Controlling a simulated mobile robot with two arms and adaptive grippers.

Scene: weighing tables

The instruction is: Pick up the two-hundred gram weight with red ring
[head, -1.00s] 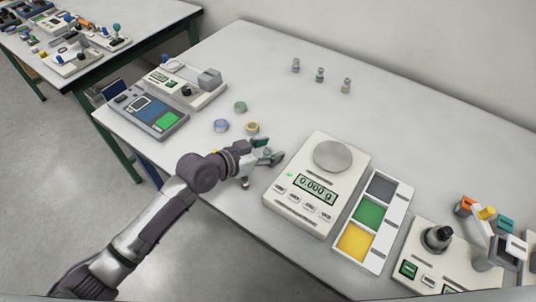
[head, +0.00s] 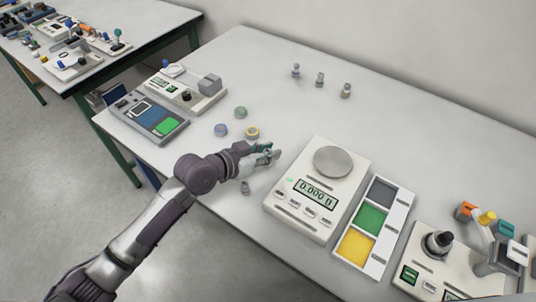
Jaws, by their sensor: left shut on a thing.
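My left gripper (head: 272,153) is above the table, left of the scale. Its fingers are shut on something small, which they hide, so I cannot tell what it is. A small metal weight (head: 245,188) with a faint reddish band stands below my left wrist, near the table's front edge and apart from the fingers. Three more small metal weights stand at the back: one at the left (head: 296,71), one in the middle (head: 320,80) and one at the right (head: 346,91). Their ring colours are too small to tell surely. My right gripper is not in view.
The white scale (head: 290,218) reads 0.000 g. A tray (head: 401,217) with grey, green and yellow compartments lies right of it. Blue (head: 221,130), green (head: 240,112) and yellow (head: 252,132) ringed pieces lie left.

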